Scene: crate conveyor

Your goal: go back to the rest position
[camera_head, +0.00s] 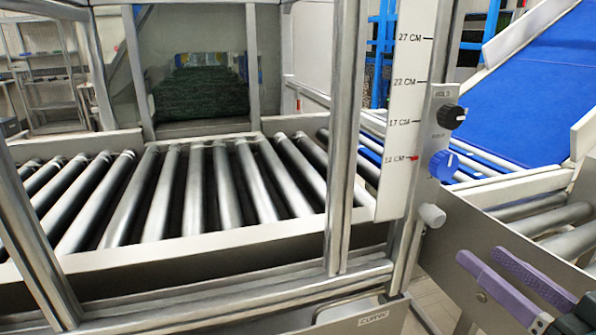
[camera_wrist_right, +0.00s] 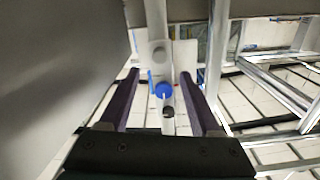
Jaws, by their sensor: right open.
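My right gripper (camera_head: 482,256) is at the lower right of the head view, with its two purple fingers apart and nothing between them. In the right wrist view its fingers (camera_wrist_right: 158,75) are also spread, and the control panel shows beyond them. The panel carries a blue knob (camera_head: 443,164), a black knob (camera_head: 451,117) above it and a pale round knob (camera_head: 432,215) below. The blue knob (camera_wrist_right: 163,90) appears between the fingers in the wrist view, but the head view shows the gripper apart from it, lower right. My left gripper is not in view.
A roller conveyor (camera_head: 190,245) lies behind metal frame posts (camera_head: 345,140). A white height scale (camera_head: 404,110) has a red mark near 12 cm. A blue sloped belt (camera_head: 540,85) is at upper right. Rollers (camera_head: 545,218) and a grey side panel (camera_head: 480,245) lie near the right gripper.

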